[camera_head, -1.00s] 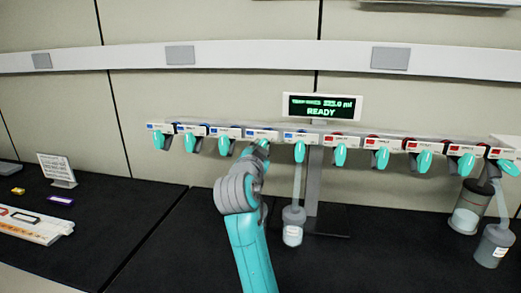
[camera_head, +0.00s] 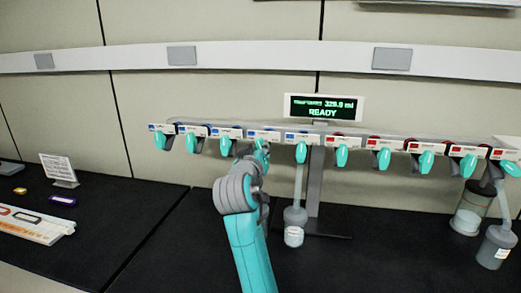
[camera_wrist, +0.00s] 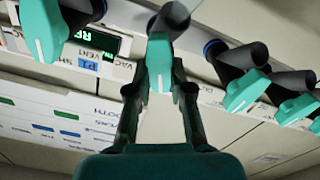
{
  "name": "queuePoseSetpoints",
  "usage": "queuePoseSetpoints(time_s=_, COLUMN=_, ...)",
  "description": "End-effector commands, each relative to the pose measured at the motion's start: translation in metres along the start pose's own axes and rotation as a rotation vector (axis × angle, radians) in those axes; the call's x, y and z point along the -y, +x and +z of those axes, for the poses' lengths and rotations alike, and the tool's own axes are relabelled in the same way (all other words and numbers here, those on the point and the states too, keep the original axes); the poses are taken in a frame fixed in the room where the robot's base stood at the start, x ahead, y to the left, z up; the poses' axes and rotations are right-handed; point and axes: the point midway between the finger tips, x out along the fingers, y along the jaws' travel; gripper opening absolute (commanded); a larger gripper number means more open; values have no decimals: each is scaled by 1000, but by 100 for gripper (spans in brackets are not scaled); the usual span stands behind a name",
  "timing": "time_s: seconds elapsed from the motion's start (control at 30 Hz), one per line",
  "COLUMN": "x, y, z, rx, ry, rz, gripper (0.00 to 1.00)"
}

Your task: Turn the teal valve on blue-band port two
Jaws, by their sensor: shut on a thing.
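A row of ports with teal valve handles runs along a rail in the head view. My gripper (camera_head: 259,156) is at the fourth port from the left, second from the right among the blue-marked ports (camera_head: 263,134). In the wrist view my gripper (camera_wrist: 159,92) is shut on a teal valve handle (camera_wrist: 160,62), with one dark finger on each side. The handle hangs from a dark round stem (camera_wrist: 170,20). In the head view my arm and gripper mostly hide this handle.
Neighbouring teal handles (camera_wrist: 44,30) and (camera_wrist: 246,91) stand close on both sides. A display (camera_head: 323,107) reads READY above the rail. A flask (camera_head: 294,227) hangs from the port just to the right. Red-marked ports (camera_head: 380,143) continue rightward, with containers (camera_head: 495,247) at far right.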

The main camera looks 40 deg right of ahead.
Motion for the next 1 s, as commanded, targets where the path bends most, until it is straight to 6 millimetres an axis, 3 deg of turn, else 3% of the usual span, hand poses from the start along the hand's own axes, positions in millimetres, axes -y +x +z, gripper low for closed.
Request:
queuePoseSetpoints(time_s=0.53, x=3, y=0, z=2, rx=2, ry=-475, rz=-2, gripper=0)
queuePoseSetpoints(time_s=1.0, x=4, y=0, z=2, rx=2, ry=-656, rz=-3, gripper=0)
